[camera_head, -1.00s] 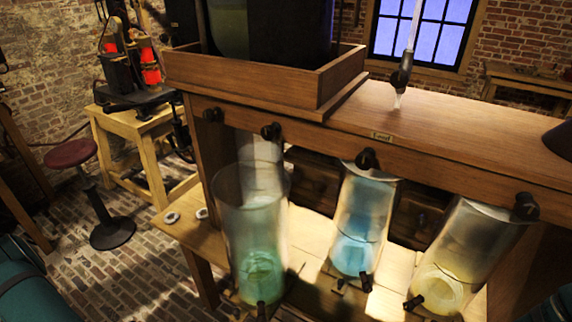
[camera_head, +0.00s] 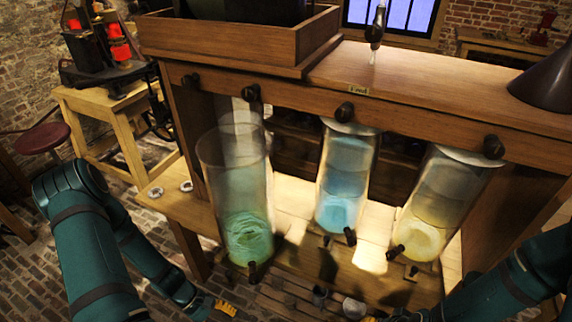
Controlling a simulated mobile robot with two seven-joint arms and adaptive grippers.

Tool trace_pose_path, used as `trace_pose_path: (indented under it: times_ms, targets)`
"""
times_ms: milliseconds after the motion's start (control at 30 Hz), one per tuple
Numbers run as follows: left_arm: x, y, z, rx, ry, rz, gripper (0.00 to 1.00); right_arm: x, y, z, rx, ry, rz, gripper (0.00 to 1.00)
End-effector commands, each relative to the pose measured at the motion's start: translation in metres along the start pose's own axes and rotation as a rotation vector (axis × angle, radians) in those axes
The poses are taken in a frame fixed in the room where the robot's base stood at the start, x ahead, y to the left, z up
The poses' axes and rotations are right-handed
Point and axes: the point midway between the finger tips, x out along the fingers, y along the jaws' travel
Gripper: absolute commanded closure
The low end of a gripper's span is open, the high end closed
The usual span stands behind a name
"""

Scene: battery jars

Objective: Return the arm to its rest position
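My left arm comes in from the left with its elbow high, and its forearm runs down towards the bottom edge. A yellow part (camera_head: 225,307) shows near the end of that arm, but I cannot make out the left fingers. My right arm enters at the lower right corner, and its gripper fingers are not visible. Three glass jars stand on the lower wooden shelf: a green jar (camera_head: 240,195), a blue jar (camera_head: 346,175) and a yellow jar (camera_head: 440,205). Neither arm is seen touching a jar.
The wooden bench (camera_head: 430,85) carries a wooden tray (camera_head: 235,50) and a dark cone (camera_head: 546,75). Black knobs line its front edge. A red stool (camera_head: 42,138) and a wooden stand (camera_head: 110,110) are at the left. Brick floor lies open between them.

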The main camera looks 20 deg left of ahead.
Motion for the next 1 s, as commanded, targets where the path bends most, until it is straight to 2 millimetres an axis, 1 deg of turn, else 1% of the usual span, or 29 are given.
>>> trace_pose_path:
  times_ms: [33,200,267,400,500,600,700,800,1000]
  targets:
    - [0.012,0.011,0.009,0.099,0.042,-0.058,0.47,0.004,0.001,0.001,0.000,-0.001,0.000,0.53]
    - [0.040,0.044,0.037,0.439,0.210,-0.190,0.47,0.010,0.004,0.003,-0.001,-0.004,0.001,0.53]
    - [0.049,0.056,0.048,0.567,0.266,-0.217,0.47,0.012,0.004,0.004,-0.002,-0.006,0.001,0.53]
    - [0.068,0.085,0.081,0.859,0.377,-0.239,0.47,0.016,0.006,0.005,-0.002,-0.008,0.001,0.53]
    - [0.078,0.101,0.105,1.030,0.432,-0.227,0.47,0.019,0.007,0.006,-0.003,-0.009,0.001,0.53]
    - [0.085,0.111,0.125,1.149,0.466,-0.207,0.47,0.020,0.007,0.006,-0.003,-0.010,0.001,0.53]
    - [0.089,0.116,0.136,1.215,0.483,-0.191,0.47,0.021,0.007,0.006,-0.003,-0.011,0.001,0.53]
    - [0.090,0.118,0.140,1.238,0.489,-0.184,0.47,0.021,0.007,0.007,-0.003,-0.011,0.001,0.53]
    - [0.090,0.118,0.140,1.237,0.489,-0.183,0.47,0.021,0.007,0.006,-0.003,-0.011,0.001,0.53]
